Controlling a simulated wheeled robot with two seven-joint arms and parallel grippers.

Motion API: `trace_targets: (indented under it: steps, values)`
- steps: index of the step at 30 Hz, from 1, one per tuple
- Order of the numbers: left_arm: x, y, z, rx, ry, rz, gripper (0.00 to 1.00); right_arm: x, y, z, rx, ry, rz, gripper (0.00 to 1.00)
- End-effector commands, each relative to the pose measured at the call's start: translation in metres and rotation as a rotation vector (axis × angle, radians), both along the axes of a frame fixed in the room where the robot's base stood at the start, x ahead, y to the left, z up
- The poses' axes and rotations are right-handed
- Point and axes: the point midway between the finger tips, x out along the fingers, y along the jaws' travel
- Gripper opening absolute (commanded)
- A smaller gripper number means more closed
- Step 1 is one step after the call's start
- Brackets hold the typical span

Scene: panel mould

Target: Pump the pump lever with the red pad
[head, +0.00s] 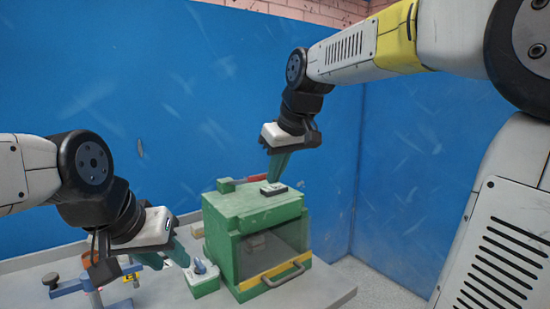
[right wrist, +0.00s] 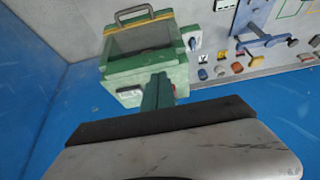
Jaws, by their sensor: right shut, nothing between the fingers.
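The pump lever (head: 228,184) is at the back of the top of a green box (head: 262,208). Its red pad (head: 251,178) points right, towards my right gripper. My right gripper (head: 271,180) is shut and empty, its green fingers pointing down close beside the pad's right end. I cannot tell whether they touch. In the right wrist view the shut fingers (right wrist: 158,92) reach over the green box (right wrist: 145,70), and I cannot make out the lever or pad there. My left gripper (head: 168,258) is low at the left, its fingers apart, with nothing seen between them.
The box has a clear front with a metal handle (head: 283,275). A small black-and-white piece (head: 273,189) lies on its top. A grey-blue switch (head: 200,267) stands left of it, and a blue clamp-like fixture (head: 75,287) stands further left. Blue walls close off the back and right.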

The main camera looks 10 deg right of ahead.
Motion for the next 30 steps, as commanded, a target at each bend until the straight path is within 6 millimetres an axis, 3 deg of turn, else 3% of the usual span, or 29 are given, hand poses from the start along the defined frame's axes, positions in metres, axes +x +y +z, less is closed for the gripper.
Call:
trace_targets:
  steps: [3, 9, 30]
  values:
    - [0.0, 0.0, 0.0, 0.0, 0.0, 0.0, 0.36, -0.009, -0.005, 0.021, 0.002, -0.005, 0.0, 0.0]
    - [0.0, 0.0, 0.0, 0.0, 0.0, 0.0, 0.36, -0.018, -0.01, 0.038, 0.001, -0.005, 0.0, 0.0]
    - [0.0, 0.0, 0.0, 0.0, 0.0, 0.0, 0.36, -0.019, -0.011, 0.041, 0.001, -0.005, 0.0, 0.0]
